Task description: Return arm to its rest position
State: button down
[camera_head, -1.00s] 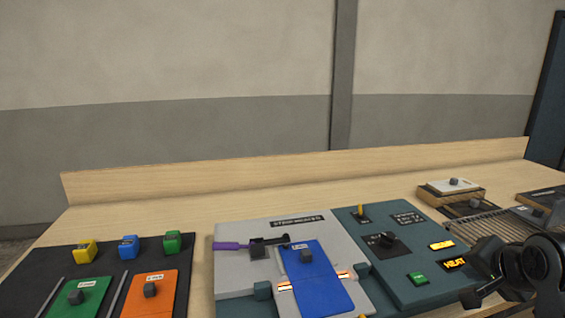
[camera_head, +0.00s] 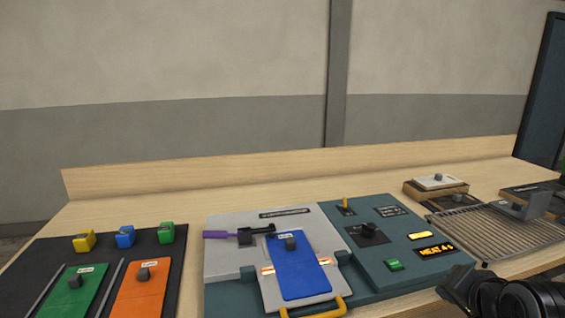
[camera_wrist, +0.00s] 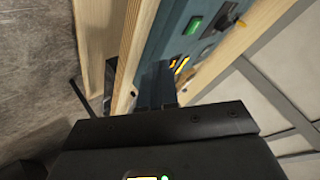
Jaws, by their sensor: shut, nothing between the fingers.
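My arm shows at the lower right corner of the head view, dark and partly cut off, in front of the table's right part. The fingertips cannot be made out in the head view. In the wrist view my gripper (camera_wrist: 156,92) is shut, with its dark fingers together and nothing held. It points toward the wooden table edge (camera_wrist: 146,50) and the teal console (camera_wrist: 170,42), with no contact that I can make out.
The console (camera_head: 385,262) has a green button (camera_head: 394,264), a knob (camera_head: 368,231) and a lit amber display (camera_head: 435,249). A blue plate (camera_head: 298,268) lies on the grey panel. A slatted rack (camera_head: 490,232) is at right. Coloured blocks and plates are at left.

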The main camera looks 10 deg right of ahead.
jog(key=s+a+f+n+t+y, duration=0.1)
jog(key=s+a+f+n, duration=0.1)
jog(key=s+a+f, duration=0.4)
jog(key=s+a+f+n+t, duration=0.2)
jog(key=s+a, duration=0.5)
jog(key=a, duration=0.2)
jog(key=s+a+r+n+t+y, duration=0.1)
jog(key=s+r+n, duration=0.3)
jog(key=s, duration=0.7)
jog(key=s+a+r+n+t, duration=0.1)
jog(key=s+r+n, duration=0.2)
jog(key=s, duration=0.8)
jog(key=shift+s+r+n+y, duration=0.35)
jog(key=shift+n+y, duration=0.05)
jog(key=shift+n, duration=0.3)
